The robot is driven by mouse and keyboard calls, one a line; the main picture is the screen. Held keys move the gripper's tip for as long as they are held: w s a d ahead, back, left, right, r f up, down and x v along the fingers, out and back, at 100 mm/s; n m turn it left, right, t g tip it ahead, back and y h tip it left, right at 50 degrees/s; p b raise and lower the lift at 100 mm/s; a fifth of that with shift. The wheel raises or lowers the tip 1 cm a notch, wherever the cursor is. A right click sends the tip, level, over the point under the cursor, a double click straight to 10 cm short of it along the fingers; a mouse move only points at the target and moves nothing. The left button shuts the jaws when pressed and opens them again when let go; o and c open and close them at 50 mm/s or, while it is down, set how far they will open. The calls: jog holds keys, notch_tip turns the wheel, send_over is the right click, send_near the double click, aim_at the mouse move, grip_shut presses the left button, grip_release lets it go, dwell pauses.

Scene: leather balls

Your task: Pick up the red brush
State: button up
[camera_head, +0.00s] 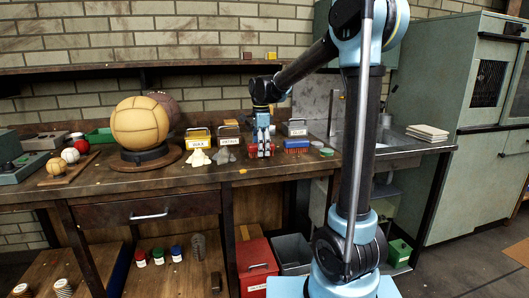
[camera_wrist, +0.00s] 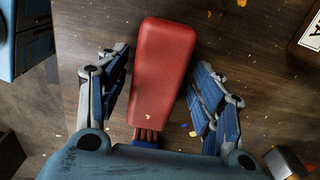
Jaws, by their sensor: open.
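The red brush (camera_wrist: 165,70) lies on the dark wooden bench in the wrist view, its long red block pointing away from me and some reddish bristles showing at the near end. My gripper (camera_wrist: 160,80) is open, with one finger on each side of the brush. Gaps show between both fingers and the block. In the head view my gripper (camera_head: 263,145) points down over the bench, and red parts of the brush (camera_head: 252,151) show beside the fingers. The near end of the brush is partly hidden by my gripper.
Labelled tins (camera_head: 198,138) and pale cloth-like pieces (camera_head: 198,158) are to the left. A large leather ball (camera_head: 139,123) sits on a round stand further left. A sink area (camera_head: 385,140) is at right.

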jog(key=c, duration=1.2)
jog(key=shift+r, duration=0.1)
notch_tip(320, 180, up, 10)
jog(key=shift+f, duration=0.1)
